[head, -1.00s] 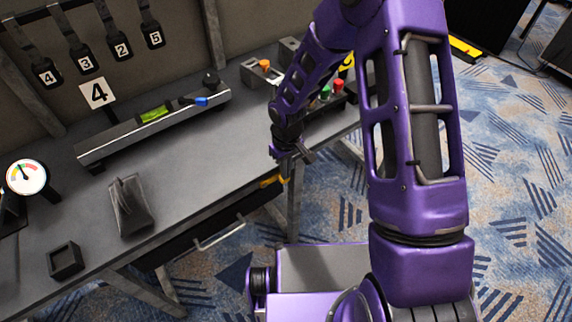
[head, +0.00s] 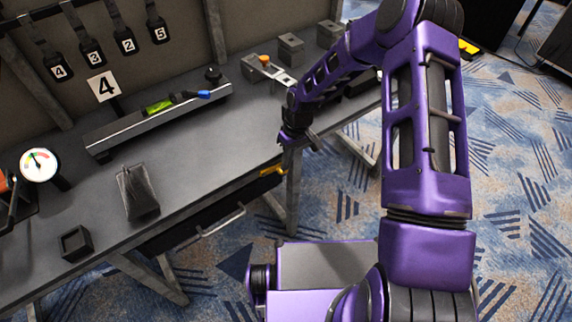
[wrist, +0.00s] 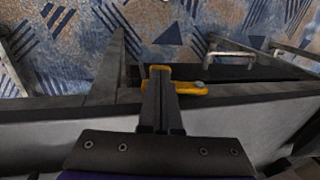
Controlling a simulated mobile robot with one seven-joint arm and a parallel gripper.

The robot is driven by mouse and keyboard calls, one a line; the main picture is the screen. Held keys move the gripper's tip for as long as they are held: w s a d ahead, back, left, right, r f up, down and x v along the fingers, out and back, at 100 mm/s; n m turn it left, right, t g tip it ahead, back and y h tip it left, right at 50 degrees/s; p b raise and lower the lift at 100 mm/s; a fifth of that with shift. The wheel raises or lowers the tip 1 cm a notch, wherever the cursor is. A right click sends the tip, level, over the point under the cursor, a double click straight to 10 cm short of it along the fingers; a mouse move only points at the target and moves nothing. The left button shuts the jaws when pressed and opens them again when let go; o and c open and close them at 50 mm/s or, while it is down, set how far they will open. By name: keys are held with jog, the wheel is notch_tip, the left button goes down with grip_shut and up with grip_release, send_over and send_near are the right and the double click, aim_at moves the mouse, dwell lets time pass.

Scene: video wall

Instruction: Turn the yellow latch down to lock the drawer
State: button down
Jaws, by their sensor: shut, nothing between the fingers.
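The yellow latch (wrist: 184,90) is on the table's front edge. In the wrist view it lies roughly level, with a round grey pivot (wrist: 201,86) at its right end. In the head view the latch (head: 271,170) shows small, just above the drawer's right end. My gripper (wrist: 159,76) is shut and empty, its fingertips over the latch's left part and hiding some of it. I cannot tell whether they touch it. In the head view my gripper (head: 312,142) is right of and above the latch. The drawer (head: 185,228) looks closed; its handle (head: 222,222) faces the floor side.
A table leg (wrist: 108,65) stands left of the latch in the wrist view. Carpet in front is open.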

jog(key=shift+w+d+f+g+y+b, duration=0.1)
jog(key=shift+f+g+y+b, duration=0.25)
jog(key=shift+f+y, duration=0.15)
jog(key=shift+w+d+f+g+y+b, duration=0.1)
jog(key=shift+f+g+y+b, duration=0.2)
jog(key=shift+f+y, duration=0.2)
jog(key=shift+f+b, duration=1.05)
jog(key=shift+b, duration=0.05)
jog(key=shift+a+f, duration=0.1)
jog(key=shift+f, duration=0.05)
jog(key=shift+r+p, duration=0.3)
jog(key=shift+r, duration=0.55)
